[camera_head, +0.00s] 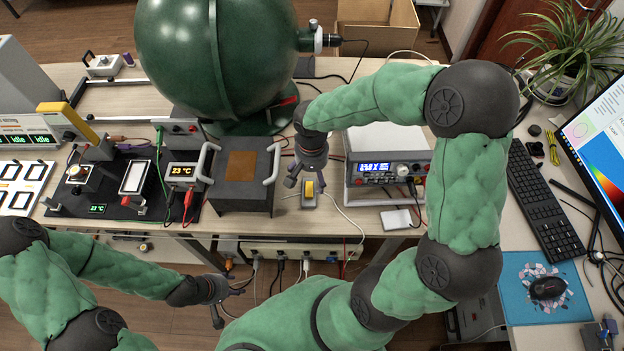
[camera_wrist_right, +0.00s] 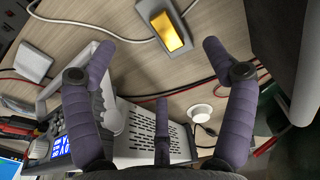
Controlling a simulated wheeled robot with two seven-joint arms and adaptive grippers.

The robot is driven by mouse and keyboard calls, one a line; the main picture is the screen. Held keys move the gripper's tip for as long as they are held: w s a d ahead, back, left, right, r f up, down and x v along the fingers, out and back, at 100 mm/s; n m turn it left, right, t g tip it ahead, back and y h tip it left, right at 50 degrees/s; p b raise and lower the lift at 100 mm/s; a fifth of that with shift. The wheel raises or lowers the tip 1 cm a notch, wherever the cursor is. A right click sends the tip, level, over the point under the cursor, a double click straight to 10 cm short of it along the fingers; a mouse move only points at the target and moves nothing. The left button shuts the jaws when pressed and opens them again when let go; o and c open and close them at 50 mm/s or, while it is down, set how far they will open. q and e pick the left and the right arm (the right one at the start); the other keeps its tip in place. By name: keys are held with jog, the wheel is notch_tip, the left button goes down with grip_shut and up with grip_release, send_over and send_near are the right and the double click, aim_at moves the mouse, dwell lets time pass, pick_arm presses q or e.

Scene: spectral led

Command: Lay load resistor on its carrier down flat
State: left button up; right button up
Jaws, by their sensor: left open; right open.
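A gold block, which looks like the load resistor (camera_head: 309,188), sits on a small grey carrier (camera_head: 309,201) near the front edge of the table. In the right wrist view the load resistor (camera_wrist_right: 170,31) shows at the top on its grey carrier (camera_wrist_right: 184,54). The carrier rests on the tabletop, apart from my fingers. My right gripper (camera_head: 307,176) is open and empty, pointing down just above and behind it; its spread fingers also show in the wrist view (camera_wrist_right: 160,55). My left gripper (camera_head: 232,298) is open and empty, low in front of the table edge.
A dark box with handles (camera_head: 243,180) stands left of the carrier. A power supply (camera_head: 387,168) stands to its right, with a white pad (camera_head: 396,219) in front. A white cable (camera_head: 347,215) runs beside the carrier. A large green sphere (camera_head: 222,55) stands behind.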

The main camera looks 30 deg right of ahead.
jog(key=shift+r+p, duration=0.35)
jog(key=shift+r, duration=1.2)
